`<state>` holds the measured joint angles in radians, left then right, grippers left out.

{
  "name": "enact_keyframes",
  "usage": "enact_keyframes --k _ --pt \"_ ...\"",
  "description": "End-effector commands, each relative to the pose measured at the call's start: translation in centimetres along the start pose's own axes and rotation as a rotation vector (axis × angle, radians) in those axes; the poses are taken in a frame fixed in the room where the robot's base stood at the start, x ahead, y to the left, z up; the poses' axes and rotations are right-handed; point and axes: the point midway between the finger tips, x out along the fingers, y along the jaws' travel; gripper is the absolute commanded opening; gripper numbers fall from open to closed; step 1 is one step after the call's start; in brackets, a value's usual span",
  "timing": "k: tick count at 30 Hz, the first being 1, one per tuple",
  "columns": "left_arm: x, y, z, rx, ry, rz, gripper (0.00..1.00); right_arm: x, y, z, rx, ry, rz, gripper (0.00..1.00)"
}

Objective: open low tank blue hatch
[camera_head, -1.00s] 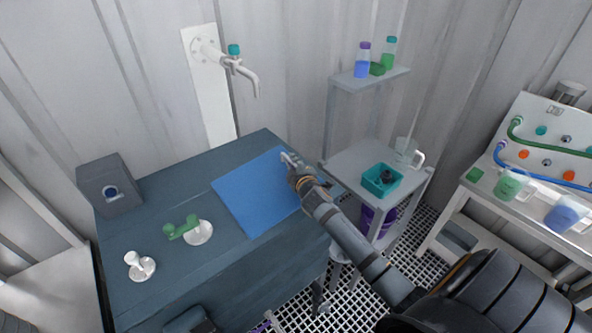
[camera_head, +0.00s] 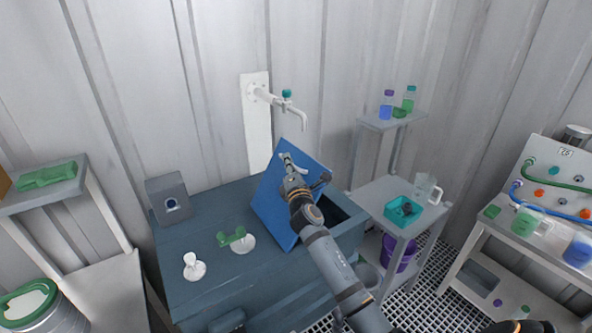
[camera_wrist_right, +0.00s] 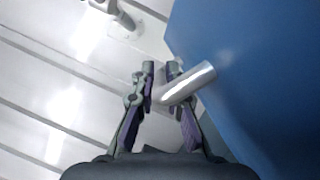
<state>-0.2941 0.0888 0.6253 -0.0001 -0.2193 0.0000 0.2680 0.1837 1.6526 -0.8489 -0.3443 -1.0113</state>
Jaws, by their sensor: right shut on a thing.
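The low tank (camera_head: 190,273) is a dark blue-grey box in the middle of the head view. Its blue hatch (camera_head: 272,205) is tilted up, and a dark opening (camera_head: 338,212) shows to its right. My right gripper (camera_head: 288,166) is at the hatch's upper part, shut on the light metal handle (camera_head: 285,157). In the right wrist view the handle (camera_wrist_right: 190,84) passes between the fingers (camera_wrist_right: 160,80), beside the blue hatch face (camera_wrist_right: 250,70). My left gripper is not in view.
A white tap (camera_head: 290,108) is on the wall behind the tank. A green valve handle (camera_head: 232,238), a white knob (camera_head: 193,265) and a grey box (camera_head: 170,198) are on the tank's left part. A grey shelf (camera_head: 372,197) with a teal tray (camera_head: 403,212) stands at right.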

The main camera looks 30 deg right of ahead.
Motion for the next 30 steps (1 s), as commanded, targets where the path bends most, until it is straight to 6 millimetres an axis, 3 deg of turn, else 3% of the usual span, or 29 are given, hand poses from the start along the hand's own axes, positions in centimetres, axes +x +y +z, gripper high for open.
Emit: enact_keyframes --k 6,15,30 --pt "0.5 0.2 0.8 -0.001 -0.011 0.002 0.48 -1.1 2.6 -2.8 -0.147 0.001 0.067 0.0" --pt "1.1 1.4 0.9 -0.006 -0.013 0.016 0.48 -2.4 4.4 -5.6 -0.285 0.001 0.123 0.0" --pt "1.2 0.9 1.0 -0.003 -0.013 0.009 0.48 -2.8 5.0 -6.7 -0.337 0.002 0.142 0.0"
